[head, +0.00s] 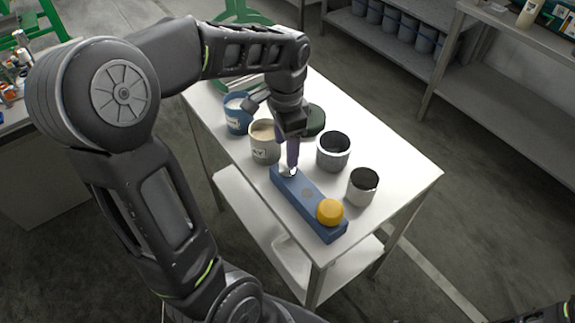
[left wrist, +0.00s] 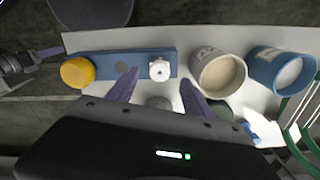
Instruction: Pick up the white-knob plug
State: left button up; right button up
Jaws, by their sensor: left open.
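The white-knob plug (head: 287,172) stands at the far end of a blue block (head: 309,207) on the white table. In the left wrist view the white knob (left wrist: 159,68) shows between my finger tips, slightly beyond them. My left gripper (head: 291,164) points down over the knob with its purple fingers apart, and nothing is held. The fingers (left wrist: 160,78) hide part of the knob in the head view; I cannot tell whether they touch it. My right gripper (left wrist: 44,53) shows partly at the left edge of the left wrist view; its opening is unclear.
A yellow knob (head: 330,211) sits at the block's near end, with a dark round spot between the knobs. A cream-filled pot (head: 264,150) and a blue pot (head: 237,122) stand to the left. Two grey metal pots (head: 333,158) (head: 362,194) stand to the right.

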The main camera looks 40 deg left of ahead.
aim_at(287, 169)
pick_arm(q)
jog(key=shift+f, duration=0.2)
jog(key=shift+w+d+f+p, duration=0.1)
jog(key=shift+f+p, duration=0.25)
jog(key=shift+f, duration=1)
jog(key=shift+w+f+p, duration=0.1)
jog(key=shift+f+p, duration=0.2)
jog(key=shift+f, duration=1)
jog(key=shift+s, duration=0.1)
grip_shut()
